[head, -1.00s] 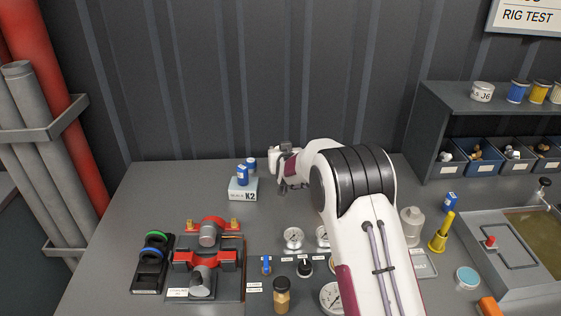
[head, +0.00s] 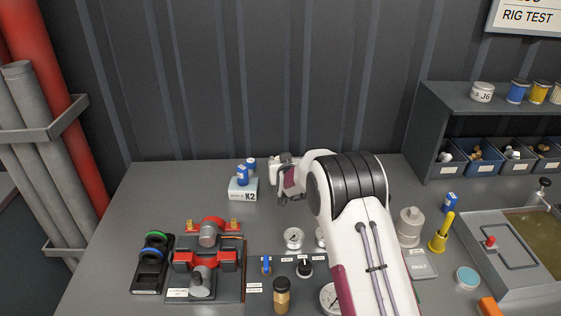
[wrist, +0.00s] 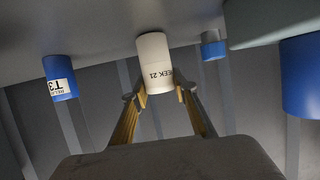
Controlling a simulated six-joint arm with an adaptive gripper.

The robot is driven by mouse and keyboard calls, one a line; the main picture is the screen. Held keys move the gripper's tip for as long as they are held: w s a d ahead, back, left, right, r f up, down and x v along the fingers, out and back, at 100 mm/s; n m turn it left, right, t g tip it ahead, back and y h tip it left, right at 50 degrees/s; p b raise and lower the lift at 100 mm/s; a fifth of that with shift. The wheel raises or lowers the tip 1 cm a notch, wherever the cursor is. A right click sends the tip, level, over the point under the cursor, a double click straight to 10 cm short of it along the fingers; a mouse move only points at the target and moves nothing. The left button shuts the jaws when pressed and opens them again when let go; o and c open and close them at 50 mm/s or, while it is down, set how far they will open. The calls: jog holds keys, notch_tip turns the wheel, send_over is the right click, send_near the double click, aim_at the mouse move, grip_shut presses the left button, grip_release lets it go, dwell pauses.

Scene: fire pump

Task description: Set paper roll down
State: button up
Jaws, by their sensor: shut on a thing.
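A white paper roll (wrist: 153,58) with a "WEEK 21" label is between the two fingertips of my gripper (wrist: 155,92) in the wrist view. My gripper is shut on it. The wrist picture is upside down, and the roll's end is close to the grey bench top (wrist: 100,22); I cannot tell whether it touches. In the head view my gripper (head: 281,173) is low over the back of the bench, right of the grey K2 block (head: 241,190). The roll is mostly hidden there.
A blue can (head: 242,174) stands on the K2 block, with another blue can (head: 251,164) close behind. A blue T3 can (wrist: 60,78) shows in the wrist view. Gauges (head: 293,238) and a red clamp fixture (head: 209,258) are nearer the front. The back left bench is clear.

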jog(key=shift+f, duration=0.15)
jog(key=o, duration=1.1)
jog(key=shift+r, duration=0.25)
jog(key=shift+s+r, duration=0.25)
jog(key=shift+s, duration=0.3)
jog(key=shift+v, duration=5.35)
jog(key=shift+s+d, duration=0.1)
